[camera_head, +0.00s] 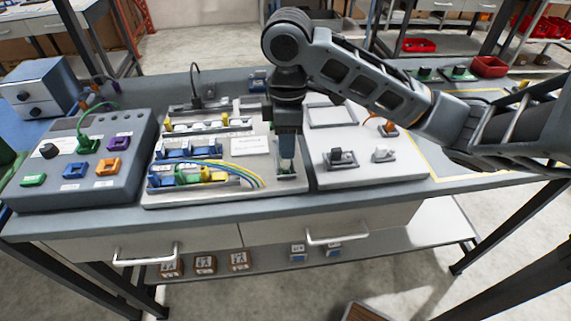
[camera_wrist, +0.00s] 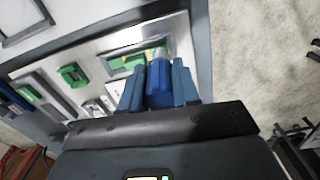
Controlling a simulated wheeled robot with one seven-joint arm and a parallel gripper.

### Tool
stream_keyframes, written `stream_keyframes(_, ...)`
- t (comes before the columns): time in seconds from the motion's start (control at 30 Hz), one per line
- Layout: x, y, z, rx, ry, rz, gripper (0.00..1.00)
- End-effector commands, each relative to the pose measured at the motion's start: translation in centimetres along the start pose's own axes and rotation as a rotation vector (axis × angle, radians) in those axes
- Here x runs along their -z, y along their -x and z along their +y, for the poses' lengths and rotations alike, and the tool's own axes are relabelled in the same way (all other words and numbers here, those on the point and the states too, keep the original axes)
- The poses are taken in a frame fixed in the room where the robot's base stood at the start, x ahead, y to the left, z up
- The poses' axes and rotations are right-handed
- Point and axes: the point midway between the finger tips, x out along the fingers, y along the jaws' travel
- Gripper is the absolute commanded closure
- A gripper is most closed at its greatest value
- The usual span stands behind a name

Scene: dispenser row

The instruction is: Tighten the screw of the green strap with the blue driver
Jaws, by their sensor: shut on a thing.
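My gripper (camera_head: 286,160) points down over the right part of the white panel (camera_head: 220,185). In the wrist view my gripper (camera_wrist: 158,75) is shut on the blue driver (camera_wrist: 158,88), whose handle sits between the two fingers. The driver's tip is hidden from the wrist camera. A green-edged part (camera_wrist: 133,60), which may be the green strap, lies just beyond the fingertips on the panel; I cannot tell whether the driver touches it. A green block (camera_wrist: 72,75) lies further left in the wrist view. The screw itself cannot be made out.
A grey box with coloured connectors (camera_head: 80,160) stands left of the panel. Blue, green and yellow connectors (camera_head: 190,175) with curved cables sit on the panel's left side. A second light panel (camera_head: 365,160) with grey fittings lies to the right.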

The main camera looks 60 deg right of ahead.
Motion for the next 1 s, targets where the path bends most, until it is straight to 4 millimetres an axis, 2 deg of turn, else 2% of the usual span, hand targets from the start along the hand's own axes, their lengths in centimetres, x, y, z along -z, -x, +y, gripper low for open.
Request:
stream_keyframes(0.17,0.02,1.0,0.0,0.0,0.001,0.0,1.0)
stream_keyframes(0.53,0.04,0.78,0.03,-0.001,0.035,0.001,1.0)
stream_keyframes(1.0,0.11,0.33,0.25,-0.005,0.72,0.004,1.0)
